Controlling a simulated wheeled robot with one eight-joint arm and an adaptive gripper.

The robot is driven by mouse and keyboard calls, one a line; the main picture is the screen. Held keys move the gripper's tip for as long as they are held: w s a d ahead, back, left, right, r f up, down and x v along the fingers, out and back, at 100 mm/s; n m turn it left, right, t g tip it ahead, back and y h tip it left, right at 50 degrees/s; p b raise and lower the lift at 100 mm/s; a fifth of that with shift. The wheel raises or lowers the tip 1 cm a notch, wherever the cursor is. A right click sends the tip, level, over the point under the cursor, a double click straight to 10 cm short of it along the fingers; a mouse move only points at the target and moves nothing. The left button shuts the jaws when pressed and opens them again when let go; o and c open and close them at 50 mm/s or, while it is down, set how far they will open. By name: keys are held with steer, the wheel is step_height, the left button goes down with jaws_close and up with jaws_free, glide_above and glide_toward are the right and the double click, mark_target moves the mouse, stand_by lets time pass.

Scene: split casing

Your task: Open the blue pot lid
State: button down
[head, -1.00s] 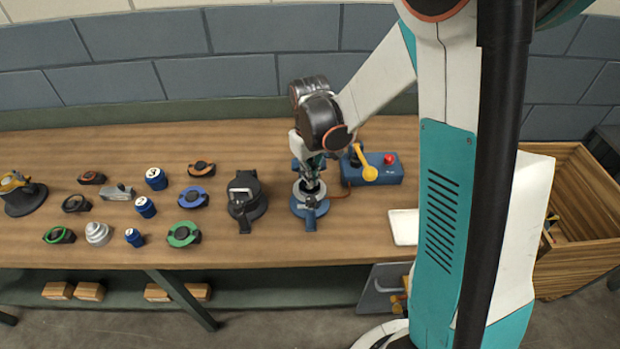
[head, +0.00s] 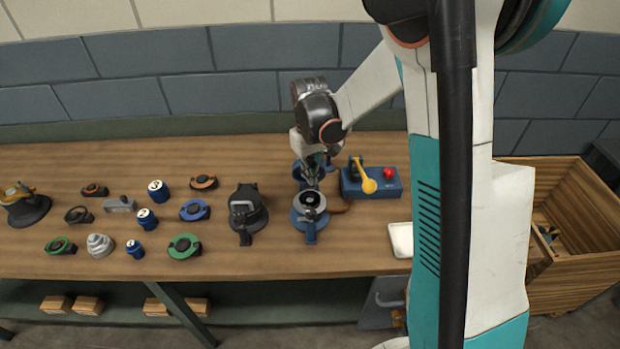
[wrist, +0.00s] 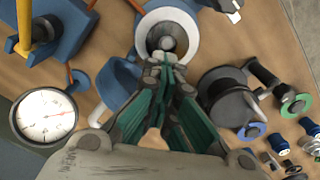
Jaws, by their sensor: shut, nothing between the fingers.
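The blue pot (head: 309,218) stands on the bench, its round mouth with a pale ring and dark centre uncovered. It also shows at the top of the wrist view (wrist: 193,47). A blue part that looks like its lid (head: 298,172) stands raised at the back of the pot, partly hidden by my gripper; it seems to show left of my fingers in the wrist view (wrist: 117,82). My gripper (wrist: 163,64) is shut and empty. In the head view my gripper (head: 314,180) is above the pot's back edge, beside the raised part; contact cannot be told.
A black pot (head: 247,214) stands close on the left. A blue box (head: 384,183) with a yellow lever and red knob is close on the right. A dial gauge (wrist: 45,116) shows in the wrist view.

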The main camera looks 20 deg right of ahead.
steer(key=shift+w+f, duration=0.15)
steer(key=shift+f, duration=0.3)
steer(key=shift+w+d+r+p, duration=0.1)
steer(key=shift+d+r+p, duration=0.1)
steer(key=shift+r+p, duration=0.35)
steer(key=r+p, duration=0.1)
steer(key=s+r, duration=0.1)
steer(key=r, duration=0.1)
steer(key=r+p, duration=0.1)
steer(key=shift+s+a+r+p, duration=0.25)
steer(key=shift+s+a+p, duration=0.1)
steer(key=shift+s+a, duration=0.05)
steer(key=s+r+m+t+b, duration=0.1)
steer(key=s+r+t+b, duration=0.2)
steer(key=s+r+b, duration=0.35)
steer(key=s+a+f+m+t+b, duration=0.1)
steer(key=s+t+b, duration=0.2)
steer(key=s, duration=1)
steer(key=shift+s+a+t, duration=0.15)
steer(key=shift+a+t, duration=0.15)
steer(key=shift+t, duration=0.2)
